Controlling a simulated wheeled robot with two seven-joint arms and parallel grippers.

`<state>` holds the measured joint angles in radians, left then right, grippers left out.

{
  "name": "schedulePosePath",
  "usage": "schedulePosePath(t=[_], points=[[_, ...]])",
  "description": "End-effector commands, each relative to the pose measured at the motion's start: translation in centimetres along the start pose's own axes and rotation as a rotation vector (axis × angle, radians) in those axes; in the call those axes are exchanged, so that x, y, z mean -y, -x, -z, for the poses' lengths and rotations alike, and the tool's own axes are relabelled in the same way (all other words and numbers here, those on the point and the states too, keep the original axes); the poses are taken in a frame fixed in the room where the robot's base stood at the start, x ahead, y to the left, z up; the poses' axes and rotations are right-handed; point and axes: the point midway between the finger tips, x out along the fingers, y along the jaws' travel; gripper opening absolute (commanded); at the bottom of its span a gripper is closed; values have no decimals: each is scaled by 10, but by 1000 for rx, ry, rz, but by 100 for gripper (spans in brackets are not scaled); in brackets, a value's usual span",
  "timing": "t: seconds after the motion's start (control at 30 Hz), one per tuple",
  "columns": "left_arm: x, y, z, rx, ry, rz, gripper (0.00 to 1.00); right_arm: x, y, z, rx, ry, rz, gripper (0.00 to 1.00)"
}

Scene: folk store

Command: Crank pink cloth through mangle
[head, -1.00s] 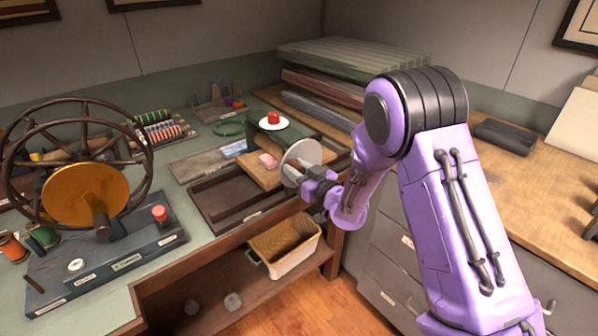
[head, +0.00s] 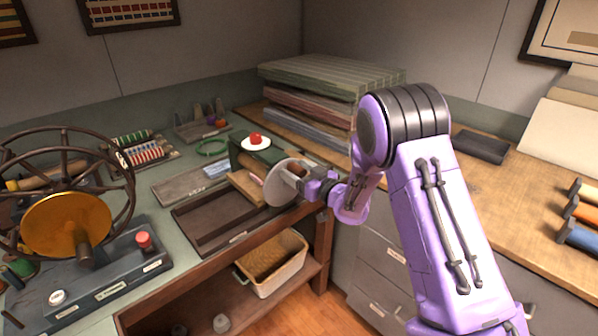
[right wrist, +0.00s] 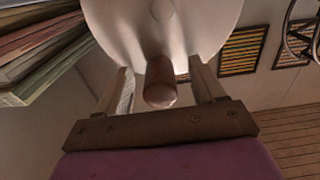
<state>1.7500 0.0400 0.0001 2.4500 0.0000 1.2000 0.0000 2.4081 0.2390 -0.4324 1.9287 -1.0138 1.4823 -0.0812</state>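The mangle (head: 243,157) is a small dark green machine on the counter, with a red knob (head: 255,138) on a white disc on top. A wooden board (head: 243,188) sticks out at its front. A small bit of pink cloth (head: 256,180) shows on the board, mostly hidden behind the pale round crank wheel (head: 276,190). My right gripper (head: 301,180) is at this wheel. In the right wrist view its fingers (right wrist: 163,90) are apart, one on each side of the brown crank handle (right wrist: 160,84), with gaps visible. My left gripper is out of view.
A brown tray (head: 208,222) lies in front of the mangle. A large spoked wheel machine (head: 65,225) stands at the left. A basket (head: 270,262) sits on the shelf below. Stacked fabrics (head: 325,80) lie behind my right arm.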

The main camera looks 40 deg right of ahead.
Motion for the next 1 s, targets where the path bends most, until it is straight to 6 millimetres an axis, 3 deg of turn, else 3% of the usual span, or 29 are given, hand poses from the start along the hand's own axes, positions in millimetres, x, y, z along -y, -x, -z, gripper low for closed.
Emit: schedulePosePath(t=[0.5, 1.0], points=[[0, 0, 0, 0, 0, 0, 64, 0, 2, 0, 1, -1, -1, 72], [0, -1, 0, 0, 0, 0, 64, 0, 48, 0, 1, -1, -1, 72]])
